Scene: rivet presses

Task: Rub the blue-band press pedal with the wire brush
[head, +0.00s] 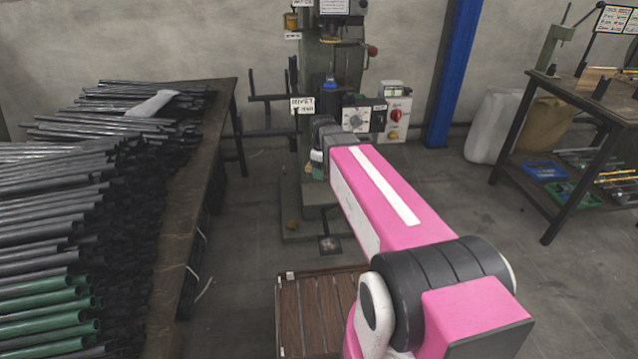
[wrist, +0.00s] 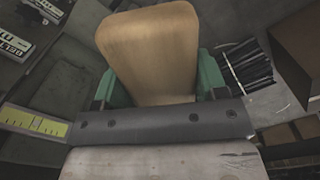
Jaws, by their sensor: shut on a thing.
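The green-grey press (head: 348,60) stands against the back wall, with a blue ring or cap (head: 330,86) on it. A small flat plate that looks like its pedal (head: 330,244) lies on the floor at its foot. My gripper (head: 317,163) is in front of the press column, well above that plate, and partly hidden by my arm. In the wrist view its green fingers are shut on a pale wooden block, seemingly the handle of the wire brush (wrist: 150,50). Bristles cannot be made out for sure. No pedal can be made out in the wrist view.
A table (head: 190,215) piled with dark and green tubes stands on the left. A brown slatted wooden platform (head: 318,312) lies on the floor in front. A bench with trays (head: 545,169) is at the right, near a blue post (head: 452,70).

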